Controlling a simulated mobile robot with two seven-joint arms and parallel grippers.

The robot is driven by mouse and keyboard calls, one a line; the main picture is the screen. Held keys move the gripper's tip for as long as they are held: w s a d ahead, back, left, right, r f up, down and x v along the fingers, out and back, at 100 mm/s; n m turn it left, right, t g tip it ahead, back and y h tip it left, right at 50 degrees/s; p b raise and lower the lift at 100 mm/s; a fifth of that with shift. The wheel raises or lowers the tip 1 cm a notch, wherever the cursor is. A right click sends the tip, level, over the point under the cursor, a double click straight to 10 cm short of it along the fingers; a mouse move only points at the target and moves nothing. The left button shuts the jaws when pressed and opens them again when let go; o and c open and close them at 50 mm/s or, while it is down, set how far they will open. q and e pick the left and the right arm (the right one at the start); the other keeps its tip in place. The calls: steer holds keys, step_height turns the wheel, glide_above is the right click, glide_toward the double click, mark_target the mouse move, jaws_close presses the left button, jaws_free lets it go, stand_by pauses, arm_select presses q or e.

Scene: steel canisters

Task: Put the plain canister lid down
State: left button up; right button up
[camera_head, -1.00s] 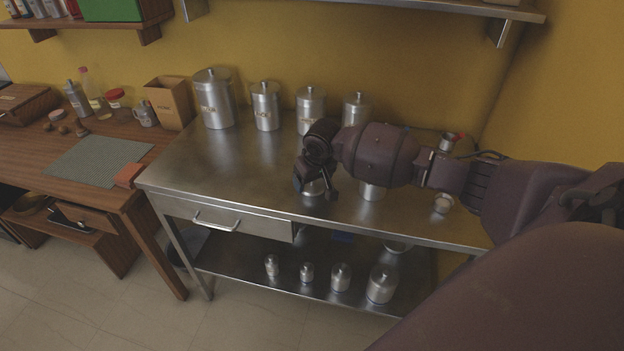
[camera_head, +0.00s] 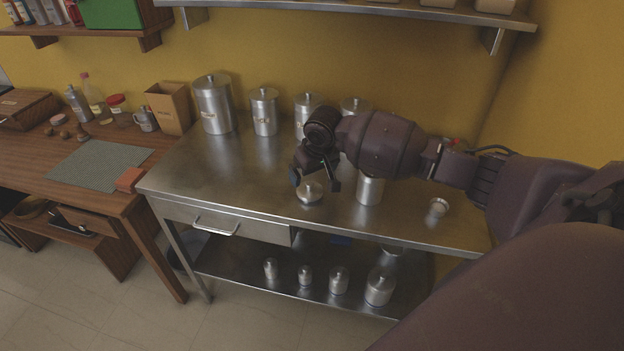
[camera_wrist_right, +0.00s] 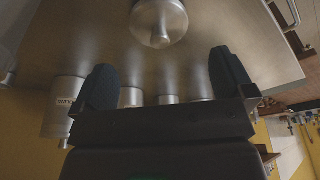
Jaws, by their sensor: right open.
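My left gripper is not in view.
Several lidded canisters stand along the back, including a large one (camera_head: 213,105). Smaller canisters stand on the lower shelf (camera_head: 225,267). The left part of the steel tabletop (camera_head: 195,175) is clear.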

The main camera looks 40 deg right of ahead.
mark_target(316, 197)
steer(key=shift+p+v, duration=0.45)
steer(key=shift+v, duration=2.5)
